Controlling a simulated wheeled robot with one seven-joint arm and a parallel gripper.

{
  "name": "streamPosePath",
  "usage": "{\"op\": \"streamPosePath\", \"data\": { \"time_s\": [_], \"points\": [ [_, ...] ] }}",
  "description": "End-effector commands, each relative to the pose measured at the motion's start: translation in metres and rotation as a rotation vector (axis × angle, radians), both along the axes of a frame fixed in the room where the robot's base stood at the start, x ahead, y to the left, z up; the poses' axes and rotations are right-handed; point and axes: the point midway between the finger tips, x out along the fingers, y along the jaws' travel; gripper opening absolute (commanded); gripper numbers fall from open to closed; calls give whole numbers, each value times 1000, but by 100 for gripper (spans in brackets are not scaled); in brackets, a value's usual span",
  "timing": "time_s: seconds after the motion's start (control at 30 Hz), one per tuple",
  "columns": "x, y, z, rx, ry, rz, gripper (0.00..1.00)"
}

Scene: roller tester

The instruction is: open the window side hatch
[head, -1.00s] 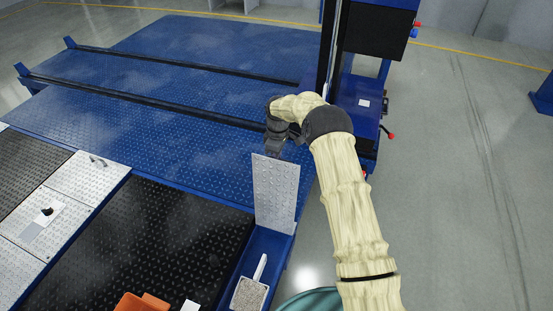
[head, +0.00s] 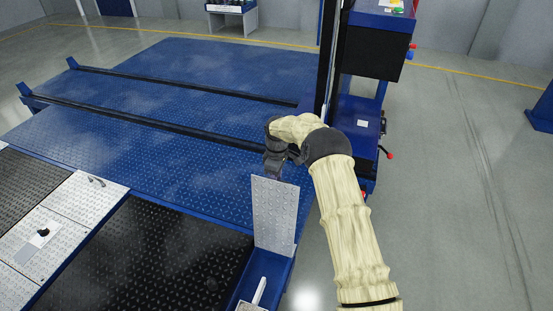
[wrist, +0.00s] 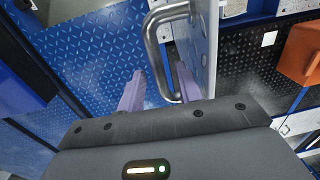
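A silver tread-plate hatch (head: 275,215) stands upright at the right end of the black floor plates, swung up over a blue-framed opening. My gripper (head: 273,174) is at its top left edge in the head view. In the wrist view the hatch panel (wrist: 208,45) is seen nearly edge-on, with a steel bar handle (wrist: 152,38) on its left face. My gripper's two lavender fingers (wrist: 158,75) are apart there. The handle's lower end is between them, and the right finger lies close to the panel. I cannot tell whether either finger touches the handle.
Left are black tread plates (head: 150,255) and another silver plate with a small handle (head: 97,181). A blue platform (head: 160,140) lies behind. A blue cabinet with a red-knobbed lever (head: 388,154) stands close right of my arm. An orange bin (wrist: 300,52) shows in the wrist view.

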Motion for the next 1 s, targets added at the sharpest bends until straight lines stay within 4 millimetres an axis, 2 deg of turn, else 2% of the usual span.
{"op": "streamPosePath", "data": {
  "time_s": [0.7,0.83,1.0],
  "points": [
    [9,-3,137,1,-1,0,35],
    [10,-3,156,0,-1,-1,35],
    [10,-4,164,-1,1,0,35]
  ]
}}
